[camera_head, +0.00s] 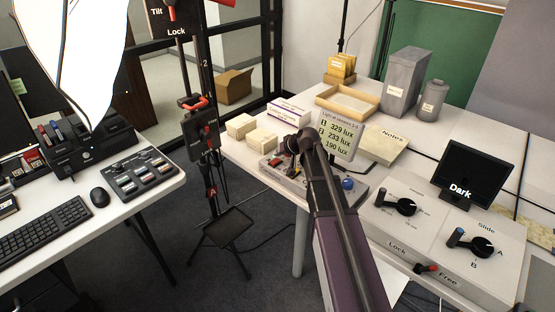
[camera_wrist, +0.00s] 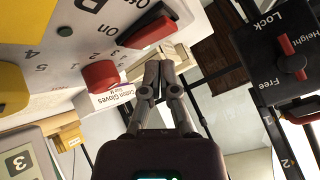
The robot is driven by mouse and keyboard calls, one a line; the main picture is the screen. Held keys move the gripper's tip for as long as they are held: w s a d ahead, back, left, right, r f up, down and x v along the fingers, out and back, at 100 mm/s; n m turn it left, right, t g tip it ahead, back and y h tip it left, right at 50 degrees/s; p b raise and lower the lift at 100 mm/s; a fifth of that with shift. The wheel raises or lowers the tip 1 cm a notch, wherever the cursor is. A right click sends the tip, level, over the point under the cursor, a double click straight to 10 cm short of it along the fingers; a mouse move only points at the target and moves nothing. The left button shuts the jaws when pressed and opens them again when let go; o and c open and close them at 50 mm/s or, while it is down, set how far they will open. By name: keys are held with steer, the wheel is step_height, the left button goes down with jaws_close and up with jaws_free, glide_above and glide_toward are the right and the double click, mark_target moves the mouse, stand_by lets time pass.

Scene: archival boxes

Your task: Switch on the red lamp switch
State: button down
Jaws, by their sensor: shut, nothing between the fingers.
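In the wrist view, a rocker switch (camera_wrist: 152,32) with a black body and a red face sits on a light control panel (camera_wrist: 78,52). "On" and "Off" are printed beside it, with a letter B. A red round knob (camera_wrist: 101,74) stands close by on the same panel. My gripper (camera_wrist: 157,68) is shut and empty, its fingertips close to the rocker and right of the red knob; contact cannot be told.
A lux readout (camera_head: 340,136) stands behind my gripper. Cartons (camera_head: 262,139) lie left of it, a notes folder (camera_head: 386,146) right. A stand (camera_head: 205,130) rises left of the table.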

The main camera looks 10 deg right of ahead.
mark_target(277, 161)
steer(key=shift+r, duration=0.1)
steer(key=r+p, duration=0.5)
steer(key=shift+s+a, duration=0.2)
steer(key=shift+a, duration=0.1)
steer(key=shift+f, duration=0.1)
stand_by(0.5)
steer(key=s+r+g+h+p, duration=0.2)
steer(key=s+g+h+p, duration=0.3)
steer(key=s, duration=2.3)
steer(key=g+p, duration=0.2)
steer(key=p, duration=0.1)
steer(key=shift+s+r+g, duration=0.25)
steer(key=shift+g, duration=0.05)
